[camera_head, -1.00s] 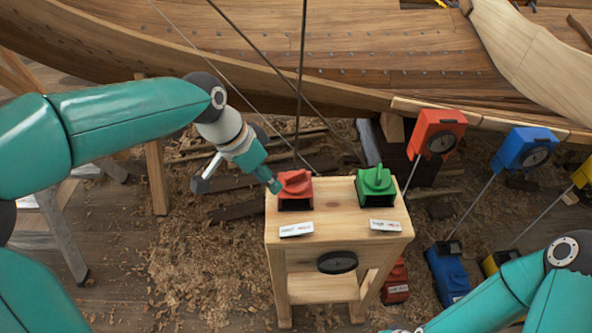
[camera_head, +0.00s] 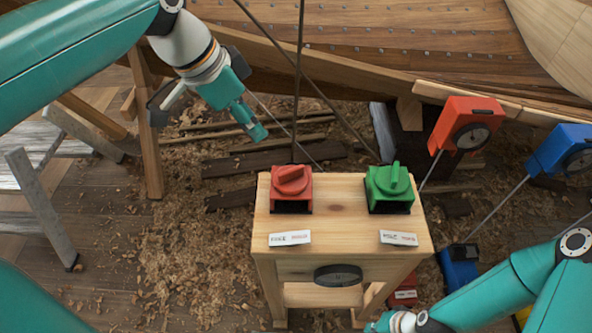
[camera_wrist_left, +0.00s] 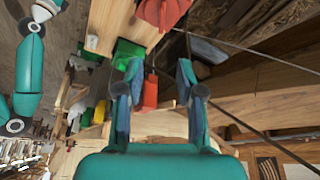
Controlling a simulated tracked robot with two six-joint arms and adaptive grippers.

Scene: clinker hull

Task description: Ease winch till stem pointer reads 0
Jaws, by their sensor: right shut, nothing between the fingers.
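A wooden stand (camera_head: 335,210) carries a red knob unit (camera_head: 291,186) on its left and a green knob unit (camera_head: 389,188) on its right. The red knob's handle lies slanted; the green one points nearly away. A red dial box (camera_head: 465,124) and a blue dial box (camera_head: 562,150) stand behind on rods; their readings are too small to tell. My left gripper (camera_head: 262,133) is up and left of the red knob, apart from it. Its fingers (camera_wrist_left: 159,80) are spread and empty in the left wrist view. My right gripper (camera_head: 374,326) shows partly at the bottom edge, shut and empty.
A dark round dial (camera_head: 338,275) is on the stand's front. Two small label plates, one left (camera_head: 290,238) and one right (camera_head: 398,238), are not clearly legible. The planked hull (camera_head: 370,60) fills the back, with dark lines running down from it. Shavings cover the floor.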

